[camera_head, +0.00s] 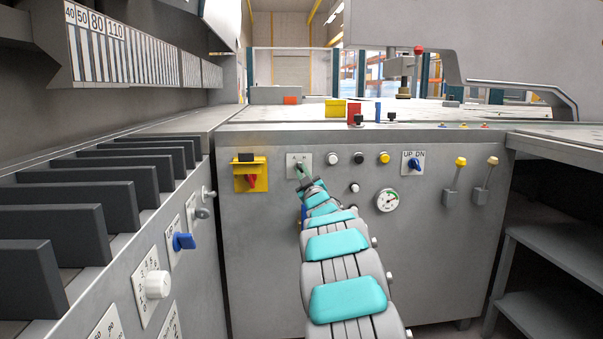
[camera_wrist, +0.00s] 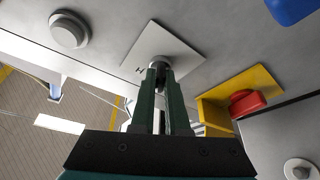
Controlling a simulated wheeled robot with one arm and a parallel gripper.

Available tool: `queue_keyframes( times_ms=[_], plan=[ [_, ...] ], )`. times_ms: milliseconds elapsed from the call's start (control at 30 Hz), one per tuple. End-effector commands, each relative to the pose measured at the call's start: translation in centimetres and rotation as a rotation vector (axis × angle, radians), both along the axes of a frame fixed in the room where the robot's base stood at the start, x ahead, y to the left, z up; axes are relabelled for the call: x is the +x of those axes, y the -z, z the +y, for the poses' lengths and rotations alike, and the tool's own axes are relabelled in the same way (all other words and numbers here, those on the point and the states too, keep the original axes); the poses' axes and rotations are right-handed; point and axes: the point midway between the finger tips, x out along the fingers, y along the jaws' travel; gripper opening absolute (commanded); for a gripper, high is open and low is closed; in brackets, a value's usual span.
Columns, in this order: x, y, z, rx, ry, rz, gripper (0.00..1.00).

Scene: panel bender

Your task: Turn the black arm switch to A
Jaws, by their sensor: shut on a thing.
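The black arm switch (camera_wrist: 159,66) sits on a white square plate (camera_wrist: 147,44) on the grey front panel. In the head view the plate (camera_head: 292,160) shows letters along its top, and my gripper (camera_head: 304,176) covers most of the switch. In the wrist view the two dark green fingers of my gripper (camera_wrist: 159,75) are closed around the switch knob, one on each side. Only a little of the knob shows between the fingertips, so I cannot tell which letter it points to.
A yellow plate with a red rotary switch (camera_head: 251,182) is left of the white plate. Several push buttons (camera_head: 333,158), a gauge (camera_head: 387,200) and a blue UP/DN switch (camera_head: 415,164) are to the right. A blue knob (camera_head: 184,241) and white knob (camera_head: 158,284) stick out from the left panel.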

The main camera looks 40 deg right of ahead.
Motion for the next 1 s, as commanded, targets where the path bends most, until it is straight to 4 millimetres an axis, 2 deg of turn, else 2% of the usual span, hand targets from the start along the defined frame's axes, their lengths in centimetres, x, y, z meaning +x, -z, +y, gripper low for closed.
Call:
queue_keyframes(
  times_ms=[300,333,600,1000],
  plan=[
    [0.02,-0.07,0.06,-0.002,-0.001,0.001,0.00],
    [0.02,-0.09,0.05,-0.002,-0.001,0.001,0.14],
    [0.00,-0.05,0.03,-0.002,-0.001,0.001,0.42],
    [-0.65,0.31,0.21,0.000,0.001,0.003,0.42]
  ],
)
